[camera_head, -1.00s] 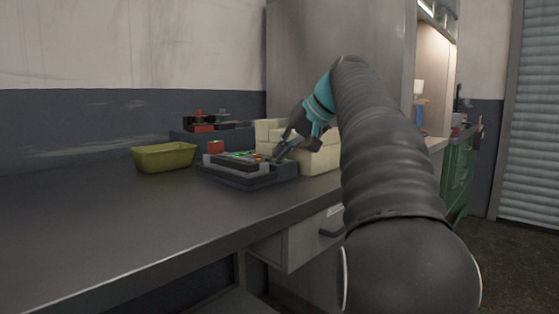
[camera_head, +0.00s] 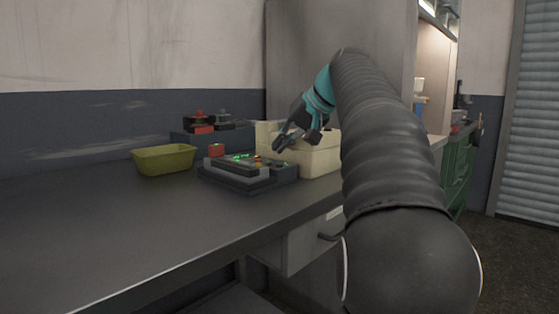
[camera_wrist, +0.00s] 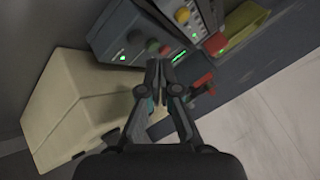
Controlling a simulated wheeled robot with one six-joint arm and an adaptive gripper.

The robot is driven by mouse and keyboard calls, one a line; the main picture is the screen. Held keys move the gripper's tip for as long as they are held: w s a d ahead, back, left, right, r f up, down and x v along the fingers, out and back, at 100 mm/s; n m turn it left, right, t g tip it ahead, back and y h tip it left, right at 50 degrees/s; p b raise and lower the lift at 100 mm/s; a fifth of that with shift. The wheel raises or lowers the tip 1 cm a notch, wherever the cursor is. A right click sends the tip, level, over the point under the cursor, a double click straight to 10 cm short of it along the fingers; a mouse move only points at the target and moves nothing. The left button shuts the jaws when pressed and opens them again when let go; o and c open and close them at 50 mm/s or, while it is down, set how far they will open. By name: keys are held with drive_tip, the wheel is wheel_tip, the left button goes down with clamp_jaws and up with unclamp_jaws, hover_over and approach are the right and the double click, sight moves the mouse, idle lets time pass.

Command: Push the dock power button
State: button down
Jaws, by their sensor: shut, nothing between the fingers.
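The dock (camera_head: 235,182) is a dark grey device on the bench with green lights and small coloured buttons on top. In the wrist view the dock (camera_wrist: 112,28) lies just beyond my fingertips. A green button (camera_wrist: 152,45), a red button (camera_wrist: 165,50), a yellow button (camera_wrist: 182,15) and lit green spots show on it. I cannot tell which one is the power button. My gripper (camera_head: 278,146) is shut and empty, above the dock's right rear part and apart from it. In the wrist view my gripper (camera_wrist: 158,63) points at the dock, its fingertips close to the buttons.
Cream boxes (camera_head: 318,160) stand right behind the dock and lie close to my gripper. A yellow-green bin (camera_head: 165,160) stands to the left. A red block (camera_head: 216,149) and red-topped gear (camera_head: 200,122) are behind. The bench (camera_head: 95,225) is clear at front left.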

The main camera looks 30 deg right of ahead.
sight(282, 165)
wheel_tip(282, 165, up, 5)
drive_tip(key=p, duration=0.4)
